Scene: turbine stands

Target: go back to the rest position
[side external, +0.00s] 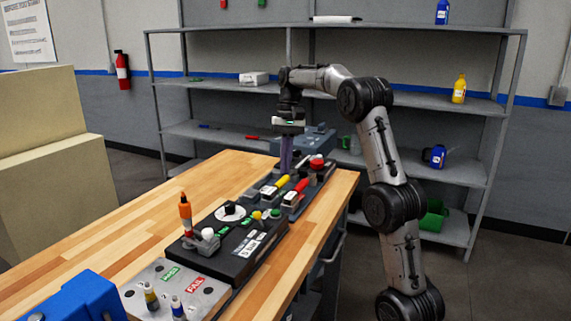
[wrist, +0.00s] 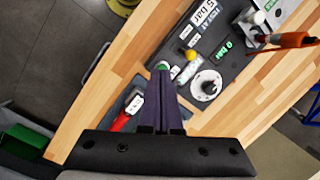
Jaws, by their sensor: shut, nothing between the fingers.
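My gripper (side external: 286,153) points down above the far part of the black control panels on the wooden table. In the wrist view its two dark purple fingers (wrist: 159,100) lie side by side, shut, with nothing between them. The fingers hide part of the panel below. The far panel (side external: 298,205) carries yellow and red handles and a red knob. The nearer panel (side external: 195,255) has a white dial (side external: 230,211), also seen in the wrist view (wrist: 206,85), and a yellow button (wrist: 191,55).
An orange-handled tool (side external: 186,212) stands upright at the nearer panel. A grey PASS/FAIL plate (side external: 190,283) with small bottles and a blue bin (side external: 75,298) are at the front. Grey shelves (side external: 340,120) stand behind. The table's left side (side external: 150,212) is clear.

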